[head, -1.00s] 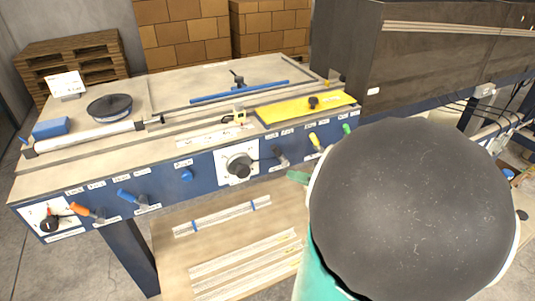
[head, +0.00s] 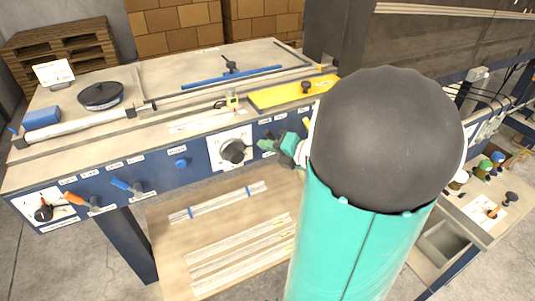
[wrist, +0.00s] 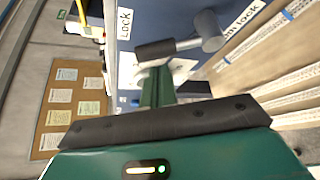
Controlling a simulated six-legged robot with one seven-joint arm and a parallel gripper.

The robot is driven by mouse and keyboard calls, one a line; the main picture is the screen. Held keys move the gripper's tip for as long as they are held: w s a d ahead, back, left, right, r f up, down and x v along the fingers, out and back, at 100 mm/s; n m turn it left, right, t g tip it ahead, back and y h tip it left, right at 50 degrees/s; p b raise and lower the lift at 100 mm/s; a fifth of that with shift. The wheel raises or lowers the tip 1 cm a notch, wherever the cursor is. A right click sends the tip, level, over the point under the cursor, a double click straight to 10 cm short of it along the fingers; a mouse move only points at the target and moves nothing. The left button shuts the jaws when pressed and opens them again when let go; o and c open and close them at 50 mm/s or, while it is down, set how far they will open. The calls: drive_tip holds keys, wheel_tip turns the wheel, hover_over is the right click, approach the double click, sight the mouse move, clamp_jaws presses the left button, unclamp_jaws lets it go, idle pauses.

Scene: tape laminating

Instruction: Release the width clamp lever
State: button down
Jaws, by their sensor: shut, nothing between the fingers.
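A grey lever (wrist: 208,32) shows in the wrist view on the blue panel, with a dark cylindrical part at its left end and labels reading "lock" near it. I cannot read a label naming it the width clamp lever. My gripper (wrist: 155,78) is shut and empty, with its green fingers just below the dark end of the lever; whether they touch it I cannot tell.
A yellow plate (head: 285,93) lies on the bench top above. White strips (head: 240,255) lie on the shelf below. My arm hides the panel's right part.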

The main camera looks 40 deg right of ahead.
drive_tip(key=shift+d+r, duration=0.2)
drive_tip(key=shift+d, duration=0.15)
drive_tip(key=shift+d+r+m, duration=0.25)
drive_tip(key=shift+d+m, duration=0.05)
drive_tip(key=shift+m, duration=0.1)
idle(0.5)
drive_tip(key=shift+t, duration=0.3)
drive_tip(key=shift+s+d+r+m+t+y, duration=0.15)
drive_tip(key=shift+d+m+t+y, duration=0.15)
drive_tip(key=shift+m, duration=0.25)
drive_tip(key=shift+s+d+r+m+t+y, duration=0.1)
drive_tip(key=shift+d+m+t+y, duration=0.1)
drive_tip(key=shift+d+m+y, duration=0.25)
drive_tip(key=d+m+t, duration=0.1)
drive_tip(key=s+d+m+t, duration=0.1)
drive_tip(key=d+m, duration=0.1)
drive_tip(key=shift+d, duration=0.2)
drive_tip(key=shift+s+d, duration=0.1)
drive_tip(key=shift+d, duration=0.15)
